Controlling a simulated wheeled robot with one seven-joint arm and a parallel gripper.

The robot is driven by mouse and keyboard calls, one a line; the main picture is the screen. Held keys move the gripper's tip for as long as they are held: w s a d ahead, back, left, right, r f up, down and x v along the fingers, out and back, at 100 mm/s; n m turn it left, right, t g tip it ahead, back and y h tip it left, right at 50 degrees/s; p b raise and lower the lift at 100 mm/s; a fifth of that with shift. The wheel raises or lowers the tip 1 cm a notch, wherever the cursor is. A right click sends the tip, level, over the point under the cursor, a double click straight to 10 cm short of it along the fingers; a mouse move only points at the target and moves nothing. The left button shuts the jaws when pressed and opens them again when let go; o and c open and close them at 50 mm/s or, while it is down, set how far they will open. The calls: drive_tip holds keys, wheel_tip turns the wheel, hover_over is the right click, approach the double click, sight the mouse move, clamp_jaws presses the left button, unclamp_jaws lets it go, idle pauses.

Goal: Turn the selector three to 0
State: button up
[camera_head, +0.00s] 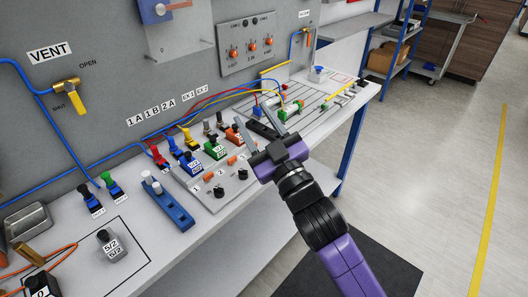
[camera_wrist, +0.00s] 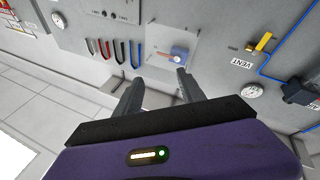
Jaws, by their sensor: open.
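A grey wall panel (camera_head: 247,45) in the head view carries three orange knobs, at left (camera_head: 234,53), middle (camera_head: 252,47) and right (camera_head: 268,41). A low panel on the bench (camera_head: 205,196) has labels 1 and 2, orange parts (camera_head: 208,178) and black knobs (camera_head: 219,193). Its far right end lies close to my gripper. Which knob is selector three, and its setting, I cannot read. My gripper (camera_head: 252,132) is open and empty above the bench, its fingers pointing toward the wall. In the wrist view its fingers (camera_wrist: 158,80) are spread, with nothing between them.
The bench holds a blue block (camera_head: 168,204), several coloured connectors (camera_head: 190,163) and hoses. A clear plate with a blue knob (camera_wrist: 178,54) and a yellow vent valve (camera_wrist: 264,42) are on the wall. Open floor (camera_head: 430,180) lies to the right.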

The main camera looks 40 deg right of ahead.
drive_tip(key=w+d+r+m+g+h+p, duration=0.1)
drive_tip(key=w+d+r+m+g+h, duration=0.25)
drive_tip(key=d+m+g, duration=0.35)
drive_tip(key=w+d+r+m+g+h+p, duration=0.1)
drive_tip(key=w+d+r+m+g+h, duration=0.25)
drive_tip(key=d, duration=0.55)
drive_tip(key=a+f+m+g+y, duration=0.1)
drive_tip(key=a+f+g+y, duration=0.1)
drive_tip(key=f, duration=0.5)
drive_tip(key=s+a+f+m+g+y+p, duration=0.1)
drive_tip(key=a+f+g+y, duration=0.2)
drive_tip(key=f, duration=0.4)
drive_tip(key=s+a+f+m+g+y, duration=0.1)
drive_tip(key=a+f+g+y, duration=0.2)
drive_tip(key=f, duration=0.3)
drive_tip(key=shift+s+a+f+y, duration=0.1)
drive_tip(key=shift+a+f+y, duration=0.3)
drive_tip(key=shift+a+y, duration=0.15)
drive_tip(key=p+x, duration=0.1)
drive_tip(key=x, duration=0.5)
drive_tip(key=shift+d+f, duration=0.2)
drive_tip(key=shift+f, duration=0.05)
drive_tip(key=shift+c, duration=0.2)
